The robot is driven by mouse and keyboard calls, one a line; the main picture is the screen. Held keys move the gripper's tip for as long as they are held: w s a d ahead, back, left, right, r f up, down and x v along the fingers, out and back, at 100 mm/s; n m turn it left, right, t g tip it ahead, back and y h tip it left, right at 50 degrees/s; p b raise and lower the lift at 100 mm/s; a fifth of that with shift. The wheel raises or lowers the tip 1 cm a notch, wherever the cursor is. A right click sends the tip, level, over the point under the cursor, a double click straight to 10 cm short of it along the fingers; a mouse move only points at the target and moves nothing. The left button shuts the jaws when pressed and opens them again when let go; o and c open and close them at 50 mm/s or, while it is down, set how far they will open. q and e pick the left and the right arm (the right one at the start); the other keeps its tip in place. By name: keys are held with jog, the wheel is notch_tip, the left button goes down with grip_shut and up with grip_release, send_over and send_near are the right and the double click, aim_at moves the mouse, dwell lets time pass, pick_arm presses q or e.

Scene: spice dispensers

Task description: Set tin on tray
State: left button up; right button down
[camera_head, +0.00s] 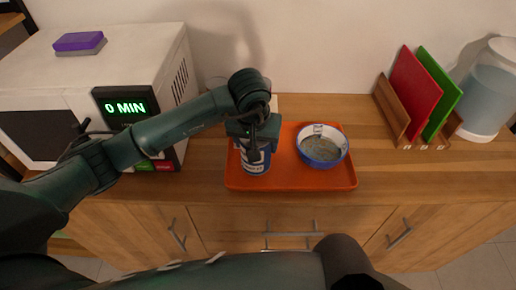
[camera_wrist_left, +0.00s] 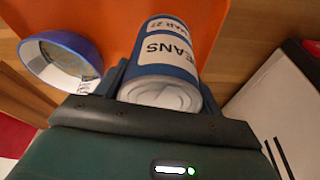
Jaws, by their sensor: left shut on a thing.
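A blue tin (camera_head: 255,160) with a white label is in the grasp of my left gripper (camera_head: 257,140), at the left part of the orange tray (camera_head: 290,181). The tin looks upright in the head view; whether its base touches the tray I cannot tell. In the left wrist view the tin (camera_wrist_left: 163,70) shows its pale lid and a label reading "EANS", between the fingers of my left gripper (camera_wrist_left: 160,90). The orange tray (camera_wrist_left: 110,25) lies beyond it. My right gripper is not in view.
A blue-rimmed bowl (camera_head: 321,147) stands on the tray, right of the tin. A white microwave (camera_head: 110,75) with a purple-topped sponge (camera_head: 79,42) is at left. Cutting boards (camera_head: 415,90) in a rack and a water container (camera_head: 487,92) stand at right. The counter between tray and rack is clear.

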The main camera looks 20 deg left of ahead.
pick_arm(q)
jog(key=shift+f, duration=1.65)
jog(key=shift+f, duration=0.15)
jog(key=o, duration=1.3)
jog(key=shift+r, duration=0.35)
jog(key=v, duration=1.1)
jog(key=shift+s+r+b, duration=0.1)
jog(key=shift+r+b, duration=0.2)
